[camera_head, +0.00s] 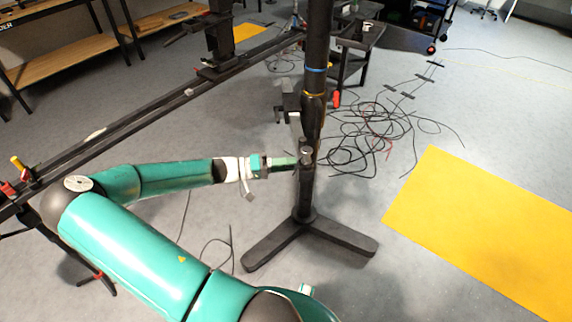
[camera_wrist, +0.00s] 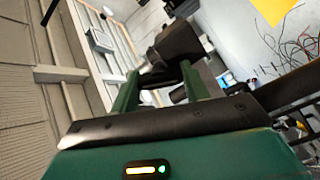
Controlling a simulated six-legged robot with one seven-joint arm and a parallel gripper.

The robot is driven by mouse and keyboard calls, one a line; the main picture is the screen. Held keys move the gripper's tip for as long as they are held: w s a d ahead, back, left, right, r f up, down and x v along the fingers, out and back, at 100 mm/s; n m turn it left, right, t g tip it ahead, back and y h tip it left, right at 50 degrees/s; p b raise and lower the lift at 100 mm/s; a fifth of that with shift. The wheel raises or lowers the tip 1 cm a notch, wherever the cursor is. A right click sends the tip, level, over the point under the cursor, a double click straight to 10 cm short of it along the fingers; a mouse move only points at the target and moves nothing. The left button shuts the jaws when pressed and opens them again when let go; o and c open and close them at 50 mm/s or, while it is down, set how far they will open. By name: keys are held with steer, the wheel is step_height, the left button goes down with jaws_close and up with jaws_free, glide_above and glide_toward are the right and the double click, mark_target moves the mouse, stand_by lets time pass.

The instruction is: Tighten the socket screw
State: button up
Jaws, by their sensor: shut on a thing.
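My gripper (camera_head: 290,163) reaches in from the left to the black upright stand (camera_head: 306,190). Its green fingertips meet a dark fitting on the stand. In the wrist view my gripper (camera_wrist: 160,72) has its two green fingers on either side of a dark fitting (camera_wrist: 180,44) with a small grey rounded end. The fingers are shut on this part, which seems to be the socket screw with its dark mount. The screw's socket is not visible, and the fingers and mount partly hide the contact.
A long black slider rail (camera_head: 130,112) runs diagonally behind my arm. The stand's splayed feet (camera_head: 340,238) rest on the grey floor. Tangled cables (camera_head: 365,135) lie behind the stand, and a yellow mat (camera_head: 490,225) lies at right. Wooden-topped benches (camera_head: 60,65) stand at upper left.

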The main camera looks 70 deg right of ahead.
steer(key=shift+m, duration=0.5)
steer(key=o, duration=1)
steer(key=shift+w, duration=0.15)
steer(key=v, duration=1.3)
steer(key=shift+w+a, duration=0.15)
steer(key=shift+w, duration=0.1)
